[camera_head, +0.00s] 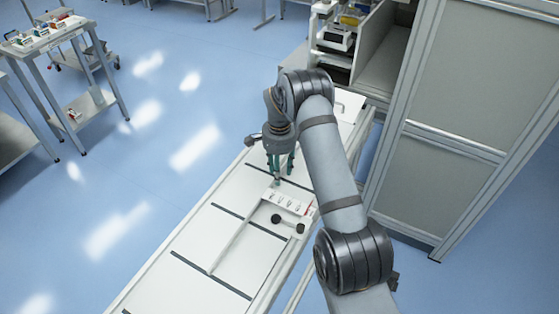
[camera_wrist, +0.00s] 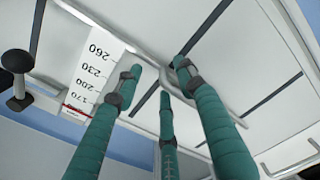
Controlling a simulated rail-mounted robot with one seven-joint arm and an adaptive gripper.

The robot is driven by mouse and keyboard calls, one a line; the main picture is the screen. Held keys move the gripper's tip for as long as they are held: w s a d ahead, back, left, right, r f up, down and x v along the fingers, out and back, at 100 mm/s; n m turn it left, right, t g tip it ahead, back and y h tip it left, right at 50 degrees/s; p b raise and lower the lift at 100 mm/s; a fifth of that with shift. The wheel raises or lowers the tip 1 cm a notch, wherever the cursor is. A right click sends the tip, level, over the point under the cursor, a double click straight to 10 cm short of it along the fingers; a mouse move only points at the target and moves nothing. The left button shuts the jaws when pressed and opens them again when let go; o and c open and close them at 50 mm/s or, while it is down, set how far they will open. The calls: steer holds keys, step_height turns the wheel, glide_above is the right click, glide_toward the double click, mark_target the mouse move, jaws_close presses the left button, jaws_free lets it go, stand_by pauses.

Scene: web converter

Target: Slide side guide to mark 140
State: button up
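My gripper (camera_head: 281,172) has teal fingers that point down over the white converter table. Its spread fingers also show in the wrist view (camera_wrist: 160,78), with gaps between them and nothing clearly clamped. The side guide looks like the long pale bar (camera_head: 233,246) along the table. In the wrist view a pale bar (camera_wrist: 95,22) runs up to the fingertips; whether they touch it is unclear. The white scale strip (camera_head: 289,203) reads 260, 230 and 170 in the wrist view (camera_wrist: 91,68). A red line (camera_wrist: 75,110) lies past 170. The 140 label is not readable.
Dark slots (camera_head: 212,275) cross the white table. A grey cabinet (camera_head: 470,90) stands close on the right.

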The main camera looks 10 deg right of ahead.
step_height(320, 180, up, 11)
stand_by(0.3)
steer(key=shift+f, duration=0.1)
step_height(320, 180, down, 12)
steer(key=shift+s+r, duration=0.1)
steer(key=shift+r, duration=0.05)
steer(key=shift+s+d, duration=0.2)
steer(key=shift+d, duration=0.15)
stand_by(0.5)
